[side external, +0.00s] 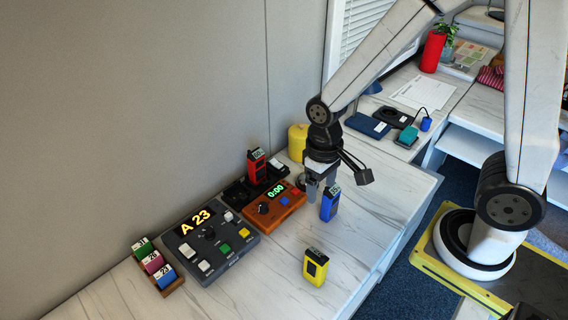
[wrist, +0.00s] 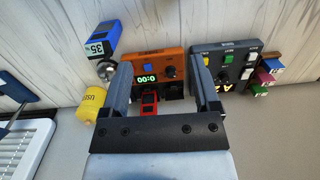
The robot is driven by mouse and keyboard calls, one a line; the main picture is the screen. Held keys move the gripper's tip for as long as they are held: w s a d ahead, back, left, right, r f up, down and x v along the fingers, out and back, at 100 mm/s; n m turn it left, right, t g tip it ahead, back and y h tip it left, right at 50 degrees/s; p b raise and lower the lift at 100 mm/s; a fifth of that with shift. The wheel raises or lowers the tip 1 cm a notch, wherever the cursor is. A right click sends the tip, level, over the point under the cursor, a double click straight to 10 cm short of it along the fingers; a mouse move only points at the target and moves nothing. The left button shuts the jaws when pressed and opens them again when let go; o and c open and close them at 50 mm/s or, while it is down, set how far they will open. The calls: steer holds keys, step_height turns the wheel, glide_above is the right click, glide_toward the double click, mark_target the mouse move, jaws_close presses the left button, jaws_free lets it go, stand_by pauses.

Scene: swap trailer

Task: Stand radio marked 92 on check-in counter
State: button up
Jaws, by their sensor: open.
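No radio in view has a clearly readable 92. A red radio (side external: 257,166) stands upright in a black charger (side external: 240,190) by the wall; it also shows between my fingers in the wrist view (wrist: 149,106). A blue radio (side external: 329,206) stands on the marble counter (side external: 270,290), and its label reads 35 in the wrist view (wrist: 102,38). A yellow radio (side external: 315,268) stands near the counter's front; its number is too small to read. My gripper (side external: 317,194) is open and empty, pointing down above the counter, close to the blue radio in the side view.
An orange timer box (side external: 283,208) showing 0:00 sits before the charger. A dark console (side external: 213,248) reading A 23 is to its left, then a rack (side external: 174,286) of coloured tags. A yellow cylinder (side external: 297,142) stands by the wall. The counter around the yellow radio is clear.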

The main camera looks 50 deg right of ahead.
steer(key=d+r+t, duration=0.1)
steer(key=d+t, duration=0.1)
steer(key=d, duration=0.1)
steer(key=d+r+t, duration=0.1)
steer(key=d, duration=0.1)
steer(key=shift+s+r, duration=0.3)
steer(key=shift+s, duration=0.1)
